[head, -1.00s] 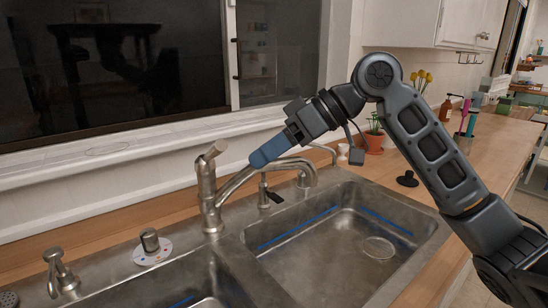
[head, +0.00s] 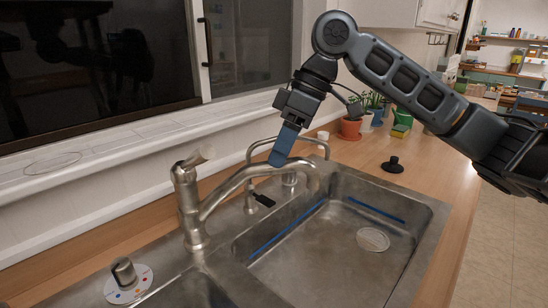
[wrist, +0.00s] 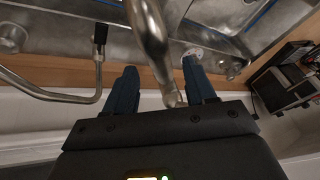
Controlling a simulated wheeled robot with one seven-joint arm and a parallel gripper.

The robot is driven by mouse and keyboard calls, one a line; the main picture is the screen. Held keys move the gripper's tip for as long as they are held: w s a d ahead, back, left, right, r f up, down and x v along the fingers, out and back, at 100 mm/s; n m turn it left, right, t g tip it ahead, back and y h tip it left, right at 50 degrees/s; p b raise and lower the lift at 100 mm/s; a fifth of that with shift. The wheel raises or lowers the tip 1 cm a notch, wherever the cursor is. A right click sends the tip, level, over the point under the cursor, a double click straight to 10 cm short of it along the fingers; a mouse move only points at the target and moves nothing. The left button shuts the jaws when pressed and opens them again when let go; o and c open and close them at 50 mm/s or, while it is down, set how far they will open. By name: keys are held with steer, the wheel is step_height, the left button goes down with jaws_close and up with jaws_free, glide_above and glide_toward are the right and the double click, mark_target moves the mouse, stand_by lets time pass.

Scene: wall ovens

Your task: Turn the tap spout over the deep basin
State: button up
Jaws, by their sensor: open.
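The tap (head: 192,215) is brushed metal, with a lever on top. Part of the left basin (head: 190,292) shows at the bottom edge; I cannot tell which basin is deeper. My gripper (head: 280,160) is open, its blue fingers pointing down at the spout's outer half. In the wrist view the spout (wrist: 150,35) runs between the two spread fingers of my gripper (wrist: 160,65). Whether a finger touches it is unclear.
A thin second tap (head: 290,140) arches behind the spout, close to my fingers. A black-tipped fitting (head: 262,199) stands near the spout. A dial (head: 127,280) sits left of the tap. A black stopper (head: 392,165) and potted plants (head: 350,127) stand on the wooden counter.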

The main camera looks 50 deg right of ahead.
steer(key=shift+x, duration=1.45)
steer(key=shift+c, duration=0.2)
jaws_close()
